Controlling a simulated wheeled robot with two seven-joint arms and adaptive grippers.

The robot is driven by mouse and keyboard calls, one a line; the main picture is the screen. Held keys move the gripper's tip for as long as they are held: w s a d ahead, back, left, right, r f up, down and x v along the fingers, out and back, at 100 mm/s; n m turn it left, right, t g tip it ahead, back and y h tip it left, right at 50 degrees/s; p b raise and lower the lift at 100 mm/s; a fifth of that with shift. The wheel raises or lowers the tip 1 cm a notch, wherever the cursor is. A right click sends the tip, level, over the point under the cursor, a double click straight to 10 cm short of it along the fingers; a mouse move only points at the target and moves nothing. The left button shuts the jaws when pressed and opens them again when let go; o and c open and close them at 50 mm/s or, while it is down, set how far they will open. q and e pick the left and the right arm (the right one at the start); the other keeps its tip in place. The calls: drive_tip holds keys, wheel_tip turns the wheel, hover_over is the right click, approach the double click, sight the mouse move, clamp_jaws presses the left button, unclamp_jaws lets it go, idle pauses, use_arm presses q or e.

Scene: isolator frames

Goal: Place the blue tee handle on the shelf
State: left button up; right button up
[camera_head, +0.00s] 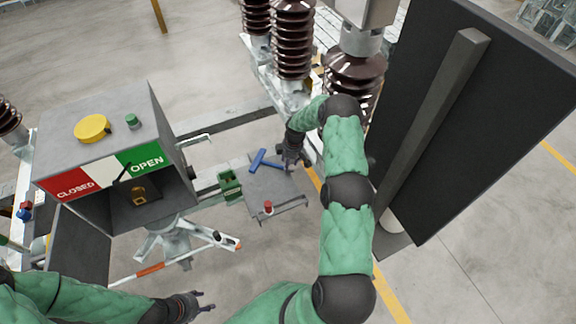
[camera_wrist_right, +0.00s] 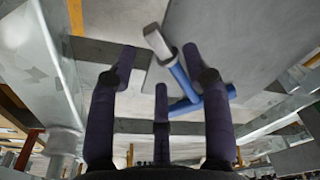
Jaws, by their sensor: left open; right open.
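The blue tee handle (camera_head: 262,161) shows at the far left edge of a small grey shelf (camera_head: 275,187) in the head view; it appears to lie on it. In the right wrist view the tee handle (camera_wrist_right: 188,88) has a blue crossbar and stem with a grey metal end, just beyond the fingers. My right gripper (camera_head: 290,166) is open, empty and close to the right of the handle; its spread fingers show in the right wrist view (camera_wrist_right: 160,68). My left gripper (camera_head: 205,302) is open and empty at the bottom, away from the handle.
A grey cabinet (camera_head: 105,150) with OPEN and CLOSED labels stands left. A red knob (camera_head: 268,207) is at the shelf's near edge, and a green box (camera_head: 229,184) is beside it. Brown insulators (camera_head: 292,40) rise behind; a large dark panel (camera_head: 470,110) stands right of my right arm.

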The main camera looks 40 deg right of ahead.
wheel_tip(320, 180, up, 9)
drive_tip(key=shift+s+d+r, duration=0.15)
drive_tip(key=shift+s+d, duration=0.2)
drive_tip(key=shift+s, duration=0.1)
drive_tip(key=shift+a, duration=0.1)
